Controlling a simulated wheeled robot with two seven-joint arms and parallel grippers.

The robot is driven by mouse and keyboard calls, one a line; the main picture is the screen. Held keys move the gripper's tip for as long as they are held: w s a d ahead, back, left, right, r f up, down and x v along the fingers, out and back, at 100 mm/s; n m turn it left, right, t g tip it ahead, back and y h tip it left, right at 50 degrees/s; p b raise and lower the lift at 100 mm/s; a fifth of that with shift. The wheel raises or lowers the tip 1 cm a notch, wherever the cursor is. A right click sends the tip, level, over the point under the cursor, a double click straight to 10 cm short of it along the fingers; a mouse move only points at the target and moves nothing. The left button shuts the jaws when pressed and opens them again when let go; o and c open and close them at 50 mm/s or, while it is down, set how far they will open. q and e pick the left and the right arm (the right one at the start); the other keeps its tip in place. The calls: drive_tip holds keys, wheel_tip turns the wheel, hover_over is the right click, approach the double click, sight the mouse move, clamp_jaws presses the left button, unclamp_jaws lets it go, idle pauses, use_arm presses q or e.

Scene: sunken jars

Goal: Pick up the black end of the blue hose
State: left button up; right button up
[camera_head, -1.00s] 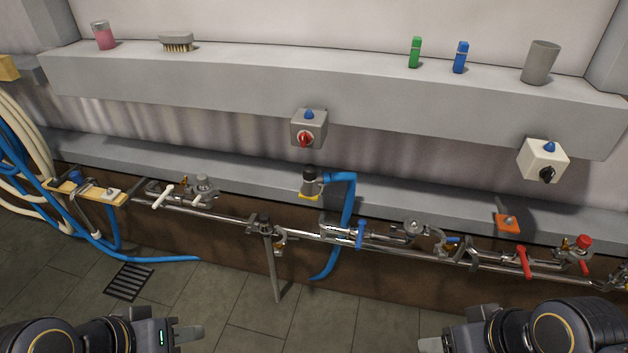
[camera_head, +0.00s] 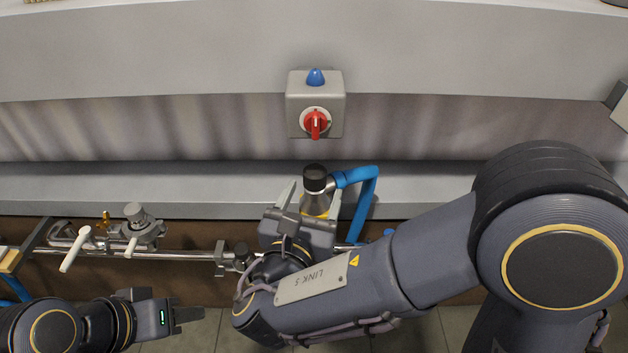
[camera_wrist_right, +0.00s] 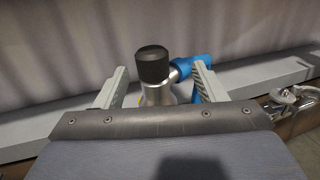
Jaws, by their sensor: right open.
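The blue hose (camera_head: 365,196) hangs over the grey ledge, joined at its top to a metal fitting with a black end (camera_head: 315,172) that stands upright on the ledge. My right gripper (camera_head: 310,193) is open, with its fingers on either side of the fitting. In the right wrist view the black end (camera_wrist_right: 153,64) stands between the two spread fingers, rising above their tips, with a gap on the left; the right finger (camera_wrist_right: 207,80) overlaps the blue hose. Contact cannot be told. My left gripper (camera_head: 190,315) is low at the left, away from the hose; its jaw state is unclear.
A grey switch box (camera_head: 315,104) with a red knob is on the wall above the fitting. A metal pipe (camera_head: 175,254) with valves and a white handle (camera_head: 76,249) runs below the ledge. The ledge (camera_head: 230,186) left of the fitting is clear.

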sight(318, 165)
drive_tip(key=x, duration=0.5)
drive_tip(key=a+x, duration=0.1)
drive_tip(key=x, duration=0.2)
drive_tip(key=shift+w+d, duration=0.1)
drive_tip(key=shift+w, duration=0.2)
drive_tip(key=shift+r, duration=0.1)
drive_tip(key=c, duration=1.2)
